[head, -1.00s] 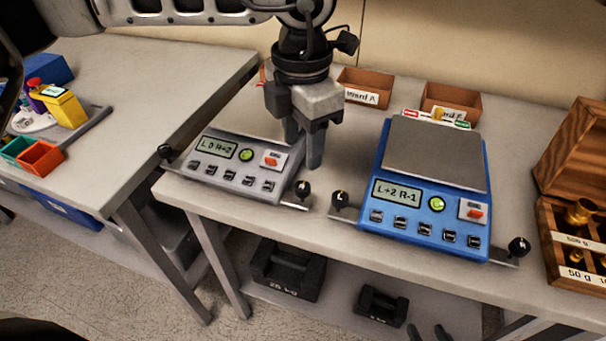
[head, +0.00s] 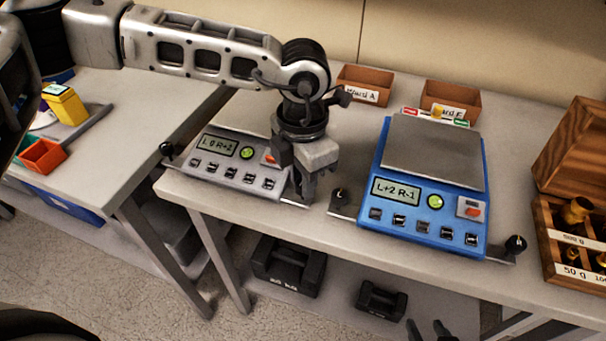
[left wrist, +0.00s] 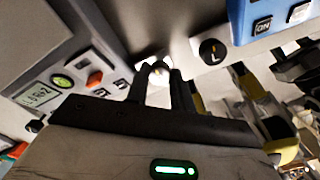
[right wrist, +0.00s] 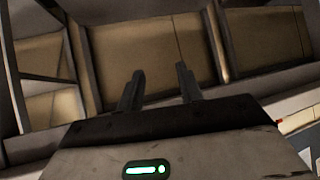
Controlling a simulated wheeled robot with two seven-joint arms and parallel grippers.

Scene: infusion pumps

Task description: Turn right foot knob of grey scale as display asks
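The grey scale (head: 190,182) stands on the bench, and its display (head: 217,145) appears to read L 0 R+2. It also shows at the left of the left wrist view (left wrist: 75,60). My left gripper (head: 304,198) points down at the scale's front right corner and hides the right foot knob in the head view. My right gripper (right wrist: 158,72) is open and empty, outside the head view.
A blue scale (head: 430,190) reading L+2 R-1 stands close on the right, its left foot knob (head: 339,194) near my left gripper. Two brown bins (head: 365,85) stand behind. A wooden weight box (head: 570,215) is at the right edge. Black weights (head: 288,268) lie below.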

